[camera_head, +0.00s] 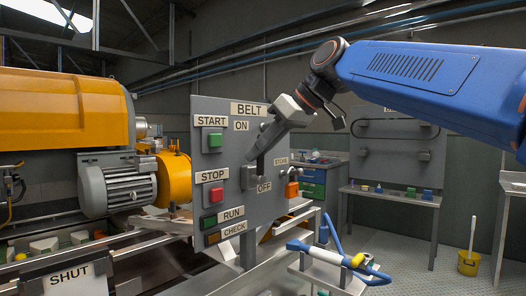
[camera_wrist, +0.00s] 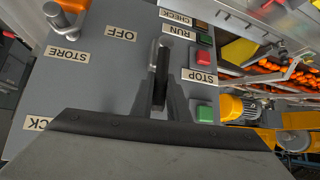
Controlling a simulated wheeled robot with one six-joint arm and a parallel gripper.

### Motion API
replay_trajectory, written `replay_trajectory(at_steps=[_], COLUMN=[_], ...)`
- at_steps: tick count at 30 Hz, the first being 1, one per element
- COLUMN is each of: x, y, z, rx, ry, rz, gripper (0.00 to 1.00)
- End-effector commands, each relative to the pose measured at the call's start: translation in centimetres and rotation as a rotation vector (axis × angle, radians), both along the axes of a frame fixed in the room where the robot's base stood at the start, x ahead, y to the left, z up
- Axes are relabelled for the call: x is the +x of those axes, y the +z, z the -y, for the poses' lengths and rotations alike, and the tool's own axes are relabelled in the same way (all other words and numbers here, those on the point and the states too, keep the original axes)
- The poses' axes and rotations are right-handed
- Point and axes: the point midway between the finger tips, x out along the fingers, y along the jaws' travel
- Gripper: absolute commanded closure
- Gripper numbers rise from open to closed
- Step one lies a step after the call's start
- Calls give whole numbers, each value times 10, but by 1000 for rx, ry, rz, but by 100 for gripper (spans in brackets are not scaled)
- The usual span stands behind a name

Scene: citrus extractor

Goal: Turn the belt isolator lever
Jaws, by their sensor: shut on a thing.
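The belt isolator lever (camera_wrist: 160,78) is a dark bar on a light base plate on the grey control panel (camera_head: 226,107). The lever's base (camera_head: 248,178) sits below the ON label (camera_head: 241,125) and left of the OFF label (camera_head: 264,187). My gripper (camera_head: 259,153) reaches down to it from the upper right. In the wrist view the two dark fingers (camera_wrist: 161,100) lie on either side of the lever and are shut on it.
Left of the lever are the green START button (camera_head: 214,140) and red STOP button (camera_head: 216,195). An orange part (camera_head: 291,189) sits near the STORE label at right. A yellow machine and grey motor (camera_head: 122,186) stand left. A bench with blue tubing (camera_head: 330,262) is at front right.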

Motion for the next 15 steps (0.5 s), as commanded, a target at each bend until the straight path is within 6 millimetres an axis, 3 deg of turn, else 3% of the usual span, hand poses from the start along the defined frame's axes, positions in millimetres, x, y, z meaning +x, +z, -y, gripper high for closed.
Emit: replay_trajectory(at_steps=[15], x=[-3], y=[-2], z=[-2], rx=[-31], ry=[1], rz=[30], gripper=[100])
